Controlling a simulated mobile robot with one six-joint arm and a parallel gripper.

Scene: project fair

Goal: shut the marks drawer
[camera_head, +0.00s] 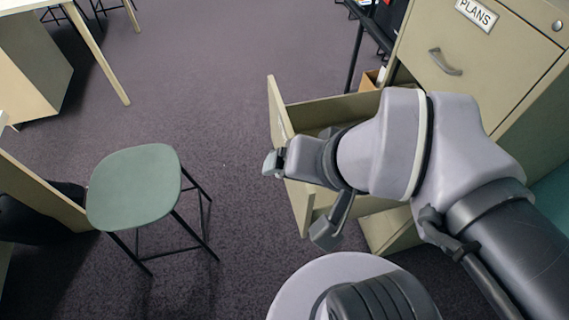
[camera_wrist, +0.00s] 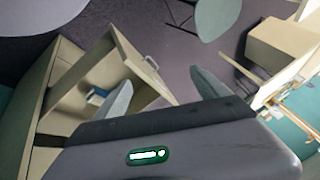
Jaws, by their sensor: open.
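The open drawer (camera_head: 338,108) sticks out to the left from the beige cabinet, below the drawer labelled PLANS. Its own label cannot be read. Its front panel (camera_head: 279,122) faces left in the head view, and my arm covers part of the drawer. Contact cannot be told.
The PLANS drawer (camera_head: 478,50) above is closed. A green stool (camera_head: 135,187) stands on the carpet at the left. Tables (camera_head: 100,55) stand at the upper left. The carpet between stool and drawer is clear. Something small and bluish (camera_wrist: 97,95) shows inside the open drawer.

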